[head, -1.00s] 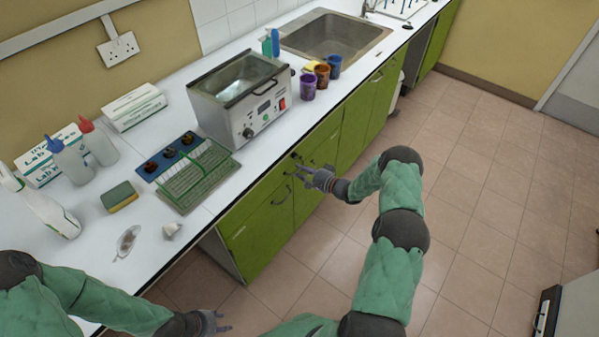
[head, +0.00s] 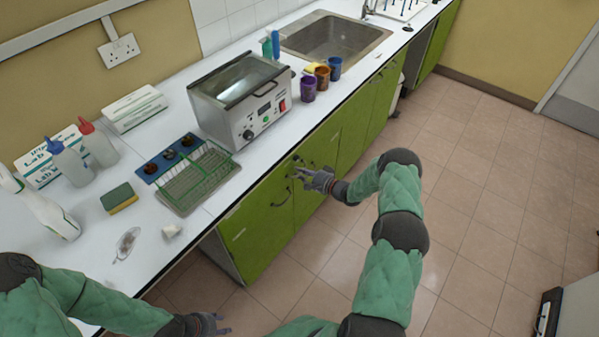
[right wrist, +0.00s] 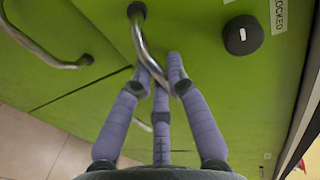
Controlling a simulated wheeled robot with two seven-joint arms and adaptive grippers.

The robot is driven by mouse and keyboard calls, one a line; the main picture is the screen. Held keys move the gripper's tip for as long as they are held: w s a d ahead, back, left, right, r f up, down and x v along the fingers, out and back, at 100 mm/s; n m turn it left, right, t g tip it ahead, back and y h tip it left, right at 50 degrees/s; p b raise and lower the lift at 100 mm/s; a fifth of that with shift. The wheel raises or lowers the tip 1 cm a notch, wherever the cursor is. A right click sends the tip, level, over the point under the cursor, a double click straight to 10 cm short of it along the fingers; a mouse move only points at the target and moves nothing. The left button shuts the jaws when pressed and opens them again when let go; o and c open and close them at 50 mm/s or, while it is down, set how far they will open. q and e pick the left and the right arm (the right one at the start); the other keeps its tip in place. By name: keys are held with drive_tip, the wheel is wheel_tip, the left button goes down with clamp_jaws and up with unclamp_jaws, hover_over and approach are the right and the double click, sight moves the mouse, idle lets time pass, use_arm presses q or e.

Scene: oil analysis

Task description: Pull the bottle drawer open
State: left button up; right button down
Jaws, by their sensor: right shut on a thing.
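The bottle drawer's green front fills much of the right wrist view (right wrist: 215,90), under the worktop edge. Its curved metal handle (right wrist: 140,35) runs down between my right gripper's fingers. My right gripper (right wrist: 165,75) is shut on this handle, with fingers on both sides of it. In the head view my right gripper (head: 302,178) is at the green cabinet fronts below the heating bath, and it hides part of the handle. I cannot make out a gap around the drawer front. My left gripper (head: 222,325) is open and empty at the bottom edge, away from the drawer.
A round black knob (right wrist: 243,35) sits beside the handle near a "LOCKED" label (right wrist: 279,14). Another handle (right wrist: 45,50) is on the neighbouring green front. The white worktop (head: 215,208) carries a heating bath (head: 240,100) and several cups.

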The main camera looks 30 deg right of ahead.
drive_tip(key=f+p+v, duration=0.1)
drive_tip(key=f+v, duration=0.1)
drive_tip(key=v, duration=1.1)
drive_tip(key=s+f+p+v, duration=0.1)
drive_tip(key=f+v, duration=0.2)
drive_tip(key=v, duration=1.1)
drive_tip(key=shift+s+d, duration=0.25)
drive_tip(key=shift+d, duration=0.05)
drive_tip(key=shift+f, duration=0.1)
drive_tip(key=c, duration=1.5)
unclamp_jaws()
drive_tip(key=v, duration=1.2)
drive_tip(key=shift+d, duration=0.1)
